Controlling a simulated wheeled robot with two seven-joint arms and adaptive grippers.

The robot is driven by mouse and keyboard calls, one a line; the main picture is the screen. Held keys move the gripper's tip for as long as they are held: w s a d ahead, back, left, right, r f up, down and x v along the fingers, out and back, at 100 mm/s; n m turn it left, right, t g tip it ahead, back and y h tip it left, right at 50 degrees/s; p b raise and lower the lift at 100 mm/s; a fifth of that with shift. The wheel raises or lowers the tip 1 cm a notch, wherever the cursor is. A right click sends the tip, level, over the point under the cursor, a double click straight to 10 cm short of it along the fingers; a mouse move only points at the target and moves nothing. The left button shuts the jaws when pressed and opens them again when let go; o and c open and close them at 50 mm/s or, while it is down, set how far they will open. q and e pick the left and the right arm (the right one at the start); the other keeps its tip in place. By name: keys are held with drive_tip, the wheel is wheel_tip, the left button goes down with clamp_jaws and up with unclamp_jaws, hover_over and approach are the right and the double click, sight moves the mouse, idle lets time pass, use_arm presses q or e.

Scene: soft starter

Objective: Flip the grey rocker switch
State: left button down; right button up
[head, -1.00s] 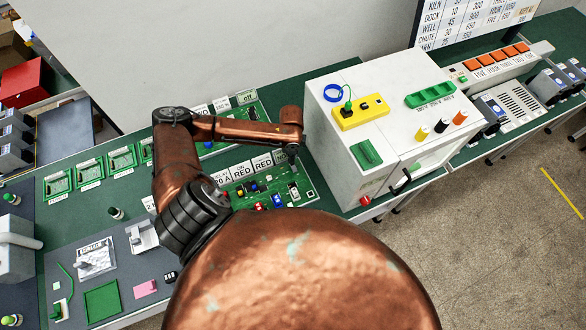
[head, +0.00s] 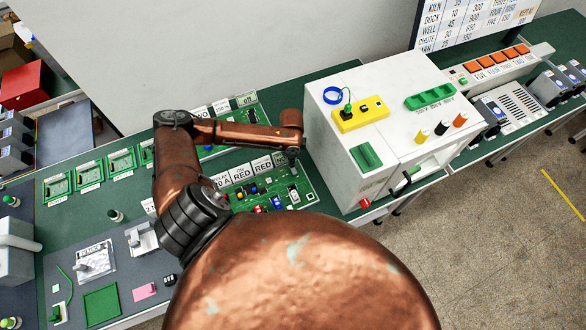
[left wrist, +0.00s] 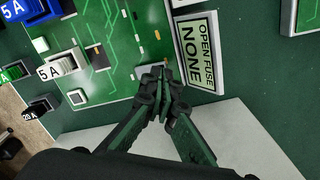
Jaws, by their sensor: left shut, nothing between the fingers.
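A green circuit board (head: 308,190) lies on the bench in front of the white box, and it also shows in the left wrist view (left wrist: 112,75). My left gripper (head: 291,163) points down over the board's right part. In the left wrist view its fingertips (left wrist: 158,82) are together, empty, close to the board edge beside an "OPEN FUSE NONE" label (left wrist: 197,52). The fingers cover the board spot beneath them; I cannot tell whether they touch it. A pale grey-white part (head: 293,194) sits near the board's right end; I cannot tell whether it is the rocker switch.
The white box (head: 345,125) with a yellow block (head: 361,112) stands right of the board. Blue (left wrist: 22,12) and white "5 A" parts (left wrist: 60,64) rise from the board. Small green boards (head: 89,172) line the bench at left.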

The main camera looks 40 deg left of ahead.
use_arm(q)
drive_tip(key=shift+f+b, duration=0.4)
drive_tip(key=shift+f, duration=0.75)
idle(1.0)
wheel_tip(320, 180, up, 7)
drive_tip(key=p, duration=0.8)
drive_tip(key=shift+r, duration=0.1)
idle(0.6)
